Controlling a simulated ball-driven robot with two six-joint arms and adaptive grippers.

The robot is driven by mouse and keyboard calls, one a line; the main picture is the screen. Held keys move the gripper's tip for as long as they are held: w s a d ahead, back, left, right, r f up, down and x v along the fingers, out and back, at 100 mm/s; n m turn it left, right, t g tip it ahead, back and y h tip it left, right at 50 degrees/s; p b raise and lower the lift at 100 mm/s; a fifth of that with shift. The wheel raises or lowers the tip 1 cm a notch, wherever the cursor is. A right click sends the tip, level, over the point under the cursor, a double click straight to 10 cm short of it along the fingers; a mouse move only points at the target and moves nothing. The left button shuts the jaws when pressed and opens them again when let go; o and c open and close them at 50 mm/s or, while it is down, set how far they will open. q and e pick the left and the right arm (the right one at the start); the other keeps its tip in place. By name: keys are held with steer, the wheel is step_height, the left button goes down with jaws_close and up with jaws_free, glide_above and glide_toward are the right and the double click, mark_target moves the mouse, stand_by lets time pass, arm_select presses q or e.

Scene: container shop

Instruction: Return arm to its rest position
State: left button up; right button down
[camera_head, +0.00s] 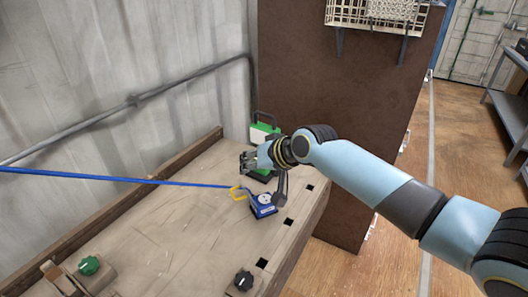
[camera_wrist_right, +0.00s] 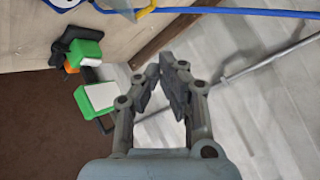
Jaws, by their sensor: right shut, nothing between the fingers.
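My right arm reaches in from the right in the head view, and its gripper (camera_head: 250,162) is over the far right end of the wooden workbench (camera_head: 170,220). In the right wrist view the gripper (camera_wrist_right: 168,75) has its fingertips together with nothing between them. A green and white object (camera_head: 259,133) stands close behind the gripper; it also shows in the right wrist view (camera_wrist_right: 100,96). A blue device with a yellow hook (camera_head: 262,205) lies on the bench just below the gripper. My left gripper does not show.
A blue hose or cable (camera_head: 120,178) runs across the bench from the left. A green knob (camera_head: 89,265) and a black knob (camera_head: 243,280) are at the near side. A brown panel (camera_head: 330,120) with a wire basket (camera_head: 375,14) stands behind. The floor at right is open beside a shelf (camera_head: 508,105).

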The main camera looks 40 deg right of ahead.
steer(key=a+v, duration=0.1)
steer(key=v, duration=0.7)
steer(key=s+a+n+g+h, duration=0.2)
steer(key=s+n+g, duration=0.1)
steer(key=s, duration=0.9)
steer(key=s+a+n+g+h, duration=0.1)
steer(key=s+a+n+g, duration=0.25)
steer(key=s, duration=0.95)
steer(key=s+d+f+m+g+b, duration=0.2)
steer(key=f+b, duration=0.8)
steer(key=f, duration=2.7)
steer(key=s+d+f+b, duration=0.2)
steer(key=s+f+b, duration=0.4)
steer(key=s+f, duration=1.2)
step_height(320, 180, down, 3)
steer(key=shift+d+f+g, duration=0.15)
steer(key=shift+d+g, duration=0.05)
steer(key=shift+g, duration=0.15)
steer(key=shift+n, duration=0.25)
